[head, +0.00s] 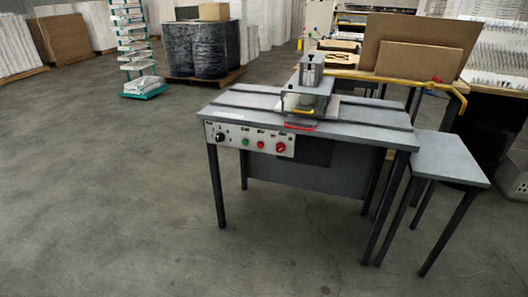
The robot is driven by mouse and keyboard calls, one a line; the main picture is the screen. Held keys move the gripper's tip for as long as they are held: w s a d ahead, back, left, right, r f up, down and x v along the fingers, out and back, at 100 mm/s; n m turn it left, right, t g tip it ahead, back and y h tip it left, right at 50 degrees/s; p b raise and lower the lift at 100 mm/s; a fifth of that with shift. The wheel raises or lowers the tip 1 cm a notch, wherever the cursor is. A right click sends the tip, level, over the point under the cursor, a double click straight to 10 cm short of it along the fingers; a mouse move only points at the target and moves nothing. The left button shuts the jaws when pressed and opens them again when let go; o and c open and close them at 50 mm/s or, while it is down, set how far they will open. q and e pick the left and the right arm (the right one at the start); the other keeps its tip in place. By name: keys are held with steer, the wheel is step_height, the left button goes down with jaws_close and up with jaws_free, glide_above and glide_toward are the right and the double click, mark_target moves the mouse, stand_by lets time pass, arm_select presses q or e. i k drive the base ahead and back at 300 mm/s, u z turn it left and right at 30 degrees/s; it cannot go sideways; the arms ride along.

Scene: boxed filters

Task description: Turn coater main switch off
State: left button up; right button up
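The coater (304,108) is a dark grey metal table with a machine head on top, standing right of centre in the head view. Its pale control panel (249,139) is on the front left edge. The panel carries a black rotary knob (220,137) at its left end, which looks like the main switch; its setting is too small to read. A green button (245,141) and two red buttons (260,144) sit to the right of the knob. Neither of my grippers is in view.
A small grey side table (450,158) stands at the coater's right. A workbench with brown boards (418,61) is behind it. Black-wrapped drums (212,50) on a pallet and a green-based rack (135,50) stand further back. The floor in front and to the left is clear.

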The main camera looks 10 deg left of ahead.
mark_target(280, 147)
steer(key=u, duration=0.8)
steer(key=i, duration=1.85)
steer(key=z, duration=0.4)
